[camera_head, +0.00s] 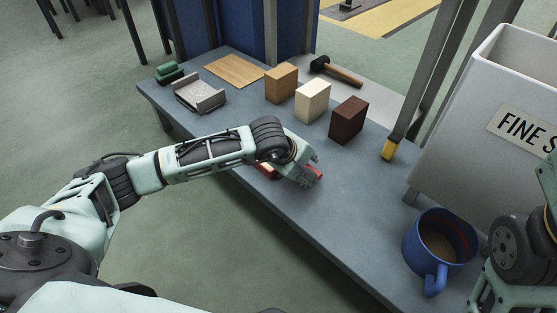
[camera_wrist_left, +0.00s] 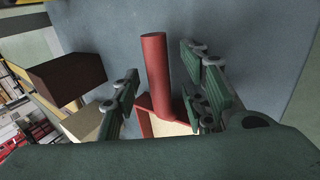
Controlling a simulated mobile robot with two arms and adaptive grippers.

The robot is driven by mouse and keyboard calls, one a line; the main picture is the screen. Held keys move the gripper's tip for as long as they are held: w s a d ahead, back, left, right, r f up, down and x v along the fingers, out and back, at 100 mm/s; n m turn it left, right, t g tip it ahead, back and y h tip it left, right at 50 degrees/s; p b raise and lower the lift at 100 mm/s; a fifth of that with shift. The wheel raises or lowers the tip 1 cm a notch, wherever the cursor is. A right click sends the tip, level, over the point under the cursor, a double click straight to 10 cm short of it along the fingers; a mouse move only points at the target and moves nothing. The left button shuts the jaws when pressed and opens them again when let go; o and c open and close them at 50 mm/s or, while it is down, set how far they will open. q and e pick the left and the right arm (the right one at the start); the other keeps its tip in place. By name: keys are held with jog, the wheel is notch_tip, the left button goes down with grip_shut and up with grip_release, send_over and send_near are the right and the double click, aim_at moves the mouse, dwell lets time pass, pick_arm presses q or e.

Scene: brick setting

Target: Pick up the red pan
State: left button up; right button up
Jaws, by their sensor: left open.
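The red pan is mostly hidden by my left gripper in the head view, where a bit of red (camera_head: 316,174) shows at the fingertips and another bit shows left of the wrist. In the left wrist view its round red handle (camera_wrist_left: 156,70) runs up the picture, and a red edge with a pale inside shows below it. My left gripper (camera_head: 308,174) is open over the table's front edge. In the wrist view its green fingers (camera_wrist_left: 162,97) stand on either side of the handle, apart from it on the left; contact on the right is unclear.
On the grey-blue table (camera_head: 340,215) stand a tan block (camera_head: 281,84), a cream block (camera_head: 312,101) and a dark brown block (camera_head: 348,120). A mallet (camera_head: 338,71) lies behind them. A blue mug (camera_head: 427,262) and a white bin (camera_head: 480,110) are at the right.

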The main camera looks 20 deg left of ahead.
pick_arm(q)
jog(key=shift+w+d+f, duration=0.1)
jog(key=shift+w+f, duration=0.2)
jog(key=shift+f, duration=0.1)
jog(key=shift+c, duration=0.4)
grip_shut()
